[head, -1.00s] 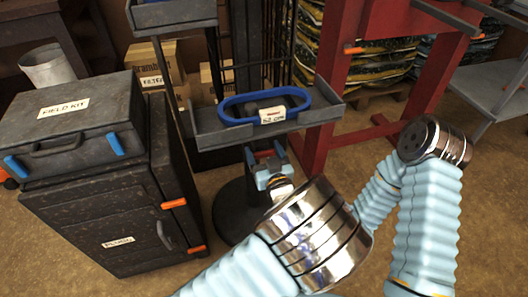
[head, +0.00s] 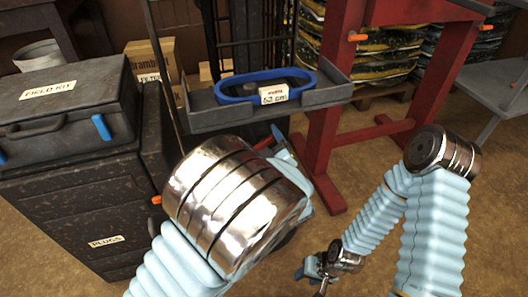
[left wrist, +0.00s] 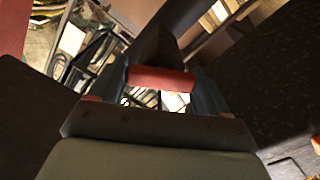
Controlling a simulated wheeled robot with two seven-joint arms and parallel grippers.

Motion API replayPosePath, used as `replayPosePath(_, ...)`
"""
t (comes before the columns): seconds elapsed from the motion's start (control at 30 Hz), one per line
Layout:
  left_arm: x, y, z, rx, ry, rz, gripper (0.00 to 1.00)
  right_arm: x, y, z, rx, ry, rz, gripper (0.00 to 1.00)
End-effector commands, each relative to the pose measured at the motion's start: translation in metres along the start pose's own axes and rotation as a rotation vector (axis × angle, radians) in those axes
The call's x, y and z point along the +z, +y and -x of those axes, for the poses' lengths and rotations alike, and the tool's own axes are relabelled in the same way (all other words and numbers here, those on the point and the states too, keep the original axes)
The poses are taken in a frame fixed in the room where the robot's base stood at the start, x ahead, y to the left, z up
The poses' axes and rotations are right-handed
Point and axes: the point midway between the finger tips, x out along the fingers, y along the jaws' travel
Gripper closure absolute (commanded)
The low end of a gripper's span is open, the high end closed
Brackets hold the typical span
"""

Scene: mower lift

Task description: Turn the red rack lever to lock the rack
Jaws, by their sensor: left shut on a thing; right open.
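The red rack lever (head: 265,143) shows just under the rack's grey tray (head: 330,97), partly hidden by my left wrist. In the left wrist view the red lever (left wrist: 160,78) lies crosswise between the two fingers. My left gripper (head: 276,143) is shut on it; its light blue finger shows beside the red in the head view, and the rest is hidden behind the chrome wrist. My right gripper (head: 318,268) is low at the bottom of the head view, open, empty and away from the rack.
A blue ring-shaped belt (head: 229,98) with a "52 cm" label lies on the tray. A dark cabinet (head: 60,205) with a field kit case (head: 70,92) on it stands at left. A red frame (head: 325,140) stands right of the rack. Open floor lies at lower right.

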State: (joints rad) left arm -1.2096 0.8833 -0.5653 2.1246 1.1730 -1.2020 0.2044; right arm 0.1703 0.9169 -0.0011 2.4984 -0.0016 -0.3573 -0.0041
Motion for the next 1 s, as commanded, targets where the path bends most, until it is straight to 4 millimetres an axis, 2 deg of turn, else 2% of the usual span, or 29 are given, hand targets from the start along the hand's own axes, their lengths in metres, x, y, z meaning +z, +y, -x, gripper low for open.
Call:
replayPosePath(0.03,0.006,-0.005,0.0,-0.001,0.0,0.048,0.53,0.001,0.004,-0.015,-0.002,-0.002,0.0,0.57)
replayPosePath(0.53,0.007,-0.008,0.0,-0.002,0.001,0.522,0.53,0.003,0.025,-0.085,-0.011,-0.006,0.002,0.57)
replayPosePath(0.73,0.005,-0.006,0.0,-0.002,0.001,0.7,0.53,0.002,0.031,-0.101,-0.01,-0.001,0.001,0.57)
replayPosePath(1.0,0.003,-0.006,0.0,-0.004,0.0,0.888,0.53,0.002,0.033,-0.106,-0.01,0.002,0.0,0.57)
